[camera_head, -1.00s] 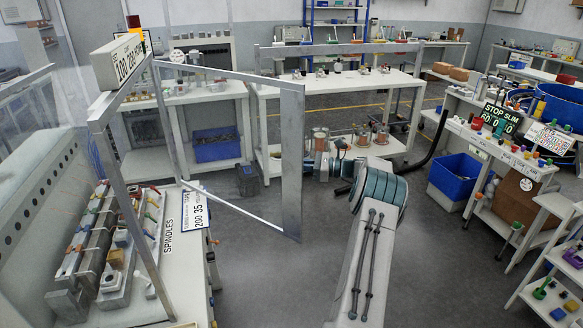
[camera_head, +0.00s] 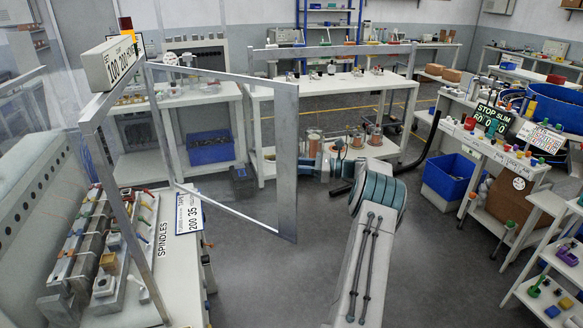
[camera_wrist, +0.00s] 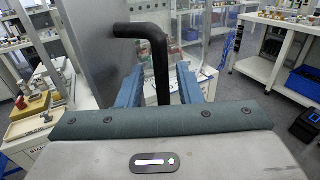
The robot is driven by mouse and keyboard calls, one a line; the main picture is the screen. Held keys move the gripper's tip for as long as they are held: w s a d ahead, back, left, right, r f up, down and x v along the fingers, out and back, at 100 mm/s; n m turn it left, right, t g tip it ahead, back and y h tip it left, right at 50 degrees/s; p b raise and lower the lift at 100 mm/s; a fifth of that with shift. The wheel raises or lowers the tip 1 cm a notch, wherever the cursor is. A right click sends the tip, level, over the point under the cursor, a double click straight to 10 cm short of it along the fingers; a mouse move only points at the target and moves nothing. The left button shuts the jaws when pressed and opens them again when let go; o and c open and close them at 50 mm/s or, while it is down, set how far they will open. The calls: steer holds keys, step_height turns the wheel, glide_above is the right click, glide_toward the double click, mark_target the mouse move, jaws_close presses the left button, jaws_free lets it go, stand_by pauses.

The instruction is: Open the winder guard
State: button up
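The winder guard (camera_head: 286,165) is a clear panel in a grey metal frame. In the head view it stands swung out from the winder at the left, its free upright toward the middle. My gripper (camera_head: 312,163) is just right of that upright, partly hidden by my arm. In the wrist view my gripper (camera_wrist: 160,86) has its two blue fingers apart. A black bent bar (camera_wrist: 158,60) rises between them, with gaps showing on both sides. I cannot tell what the bar is fixed to. A grey upright surface (camera_wrist: 105,50), probably the guard's, stands close to the left finger.
The winder bench (camera_head: 180,270) with spindles and clamps is at the left. A white table (camera_head: 335,88) stands behind the guard, with spools on its lower shelf. A blue bin (camera_head: 450,178) and shelving are at the right. Grey floor is open around the guard's lower end.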

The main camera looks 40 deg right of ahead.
steer(key=b+v, duration=0.2)
steer(key=v, duration=1)
steer(key=shift+b, duration=0.3)
